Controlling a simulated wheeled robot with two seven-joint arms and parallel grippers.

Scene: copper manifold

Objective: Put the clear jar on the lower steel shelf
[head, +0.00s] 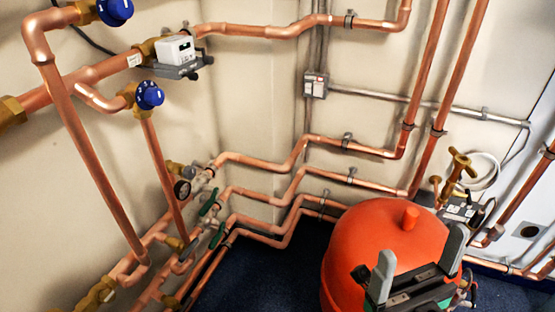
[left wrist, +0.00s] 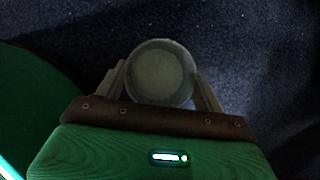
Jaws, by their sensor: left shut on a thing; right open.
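In the left wrist view my left gripper (left wrist: 160,92) is shut on the clear jar (left wrist: 160,70), which shows as a pale round shape between the two fingers. It is held above a dark speckled floor, and its far side and height are hard to judge. In the head view my right gripper (head: 418,262) is open and empty at the bottom right, in front of a red-orange tank. My left gripper and the jar are outside the head view. I see no steel shelf in either view.
The rounded red-orange tank (head: 380,232) stands at the bottom right. Copper pipes (head: 100,175) with blue-handled valves (head: 150,95) run along the pale walls. A brass valve (head: 458,172) stands behind the tank. Dark blue floor (head: 265,270) shows clear left of the tank.

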